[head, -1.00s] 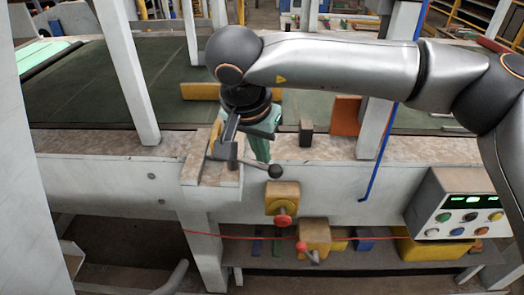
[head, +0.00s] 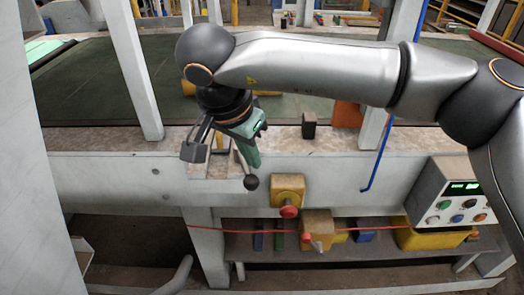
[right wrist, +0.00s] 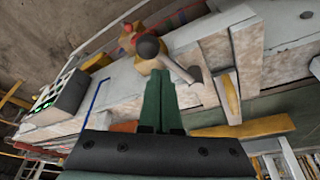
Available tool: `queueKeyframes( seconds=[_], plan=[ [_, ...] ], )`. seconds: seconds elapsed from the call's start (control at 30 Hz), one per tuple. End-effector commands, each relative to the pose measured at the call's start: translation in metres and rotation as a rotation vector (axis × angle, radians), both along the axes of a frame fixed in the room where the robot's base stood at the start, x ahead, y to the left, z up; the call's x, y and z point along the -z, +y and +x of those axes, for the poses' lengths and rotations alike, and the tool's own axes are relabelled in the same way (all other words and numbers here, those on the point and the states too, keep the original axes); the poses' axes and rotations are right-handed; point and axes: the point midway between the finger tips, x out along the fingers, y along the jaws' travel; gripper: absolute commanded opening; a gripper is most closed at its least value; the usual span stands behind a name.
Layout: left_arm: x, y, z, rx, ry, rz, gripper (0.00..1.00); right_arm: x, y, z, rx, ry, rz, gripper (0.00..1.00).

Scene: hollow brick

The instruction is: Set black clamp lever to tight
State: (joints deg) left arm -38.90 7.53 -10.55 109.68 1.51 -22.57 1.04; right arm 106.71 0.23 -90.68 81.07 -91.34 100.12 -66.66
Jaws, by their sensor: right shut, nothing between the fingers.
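The clamp lever's round black knob (head: 250,182) hangs in front of the pale ledge, just below my right gripper (head: 254,163). In the right wrist view the knob (right wrist: 149,47) sits at the end of a grey rod (right wrist: 180,68) that runs right to a pivot on the light block. The green fingers of my right gripper (right wrist: 163,78) are shut and empty. They point at the lever, close beside the rod; I cannot tell whether they touch it. The pivot is hidden behind my gripper in the head view. My left gripper is not in view.
A yellow box with a red knob (head: 289,211) is right of the lever, with another red-knobbed box (head: 316,225) lower. A control panel (head: 455,200) stands far right. A small dark block (head: 309,125) is on the ledge. White posts (head: 130,70) rise around the green belt.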

Motion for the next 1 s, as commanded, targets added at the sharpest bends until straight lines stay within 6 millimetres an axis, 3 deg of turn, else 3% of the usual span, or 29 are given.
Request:
queueKeyframes(
  seconds=[1.0],
  plan=[
    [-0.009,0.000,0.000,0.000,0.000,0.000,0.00,-0.001,-0.001,0.017,0.001,-0.002,-0.001,0.00]
  ],
)
